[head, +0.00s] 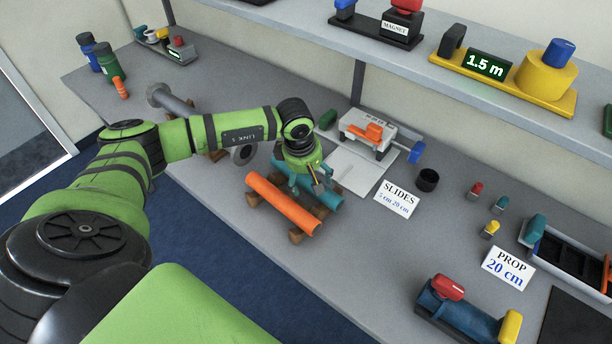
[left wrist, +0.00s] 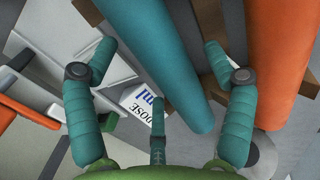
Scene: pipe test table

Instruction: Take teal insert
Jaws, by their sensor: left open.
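A teal pipe (head: 331,197) lies beside an orange pipe (head: 280,201) on wooden supports. In the left wrist view the teal pipe (left wrist: 160,50) runs between the tips of my left gripper (left wrist: 158,52); the orange pipe (left wrist: 268,60) is to its right. In the head view my left gripper (head: 308,183) is open above the teal pipe and partly hides it; I cannot tell whether it touches. A small teal piece (head: 501,204) stands farther right, near a red piece (head: 476,188) and a yellow piece (head: 490,228). My right gripper is not in view.
A white plate with a device (head: 372,130) stands behind the pipes. A SLIDES card (head: 397,198) and a black cup (head: 428,180) are to the right. A shelf (head: 400,60) overhangs the back. A tray (head: 580,262) and PROP card (head: 509,268) are at right.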

